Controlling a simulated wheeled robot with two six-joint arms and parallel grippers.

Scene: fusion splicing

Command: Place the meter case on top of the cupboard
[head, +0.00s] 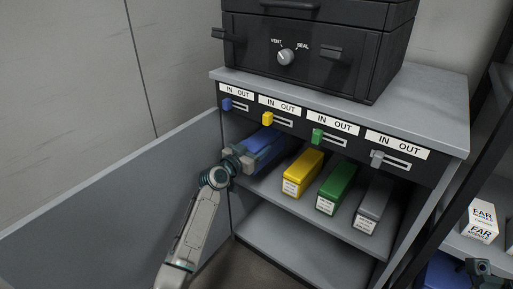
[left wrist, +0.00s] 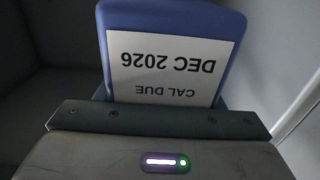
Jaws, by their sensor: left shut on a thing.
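The blue case (head: 266,144) lies in the leftmost place on the cupboard's upper shelf, partly hidden by my gripper. In the left wrist view, the blue case (left wrist: 235,30) shows a white label reading "CAL DUE DEC 2026", upside down. My left gripper (head: 242,158) is shut on the near end of the blue case. The cupboard (head: 450,110) has a grey top, and its left door (head: 120,195) stands open. A dark part at the lower right edge of the head view may be my right gripper (head: 480,267); its jaws cannot be made out.
A large black case (head: 350,60) with a VENT/SEAL knob (head: 286,57) covers much of the cupboard top; the right part is bare. Yellow (head: 304,170), green (head: 336,186) and grey (head: 374,203) cases share the shelf. A dark rack with white boxes (head: 481,220) stands at the right.

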